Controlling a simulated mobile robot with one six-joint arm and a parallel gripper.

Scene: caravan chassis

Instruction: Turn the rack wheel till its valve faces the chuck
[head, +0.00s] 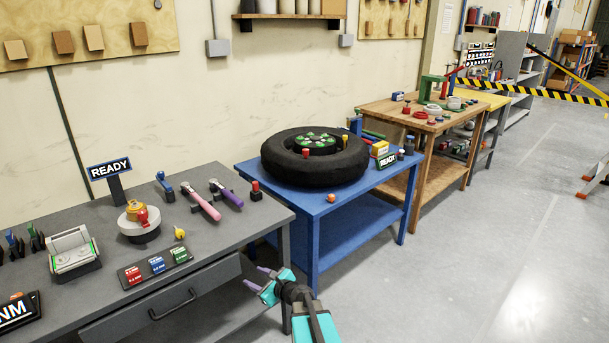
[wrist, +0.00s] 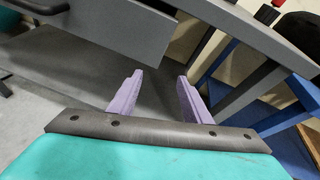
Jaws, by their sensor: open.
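The wheel (head: 280,165) with a black tyre lies flat on the blue table in the head view. Its hub is dark with several green parts. A red piece (head: 305,153) and a yellow piece (head: 345,143) stand at the wheel; I cannot tell which is the valve. I cannot make out the chuck for certain. My gripper (head: 264,279) is low in front of the gap between grey bench and blue table, well apart from the wheel. In the wrist view its two purple fingers (wrist: 155,98) are spread, with nothing between them.
The grey bench (head: 225,240) at left holds torque tools, a READY sign (head: 109,169) and coloured blocks. The blue table (head: 330,205) also carries an orange knob (head: 331,198) and a second READY sign (head: 387,160). Open floor (head: 480,240) lies at right.

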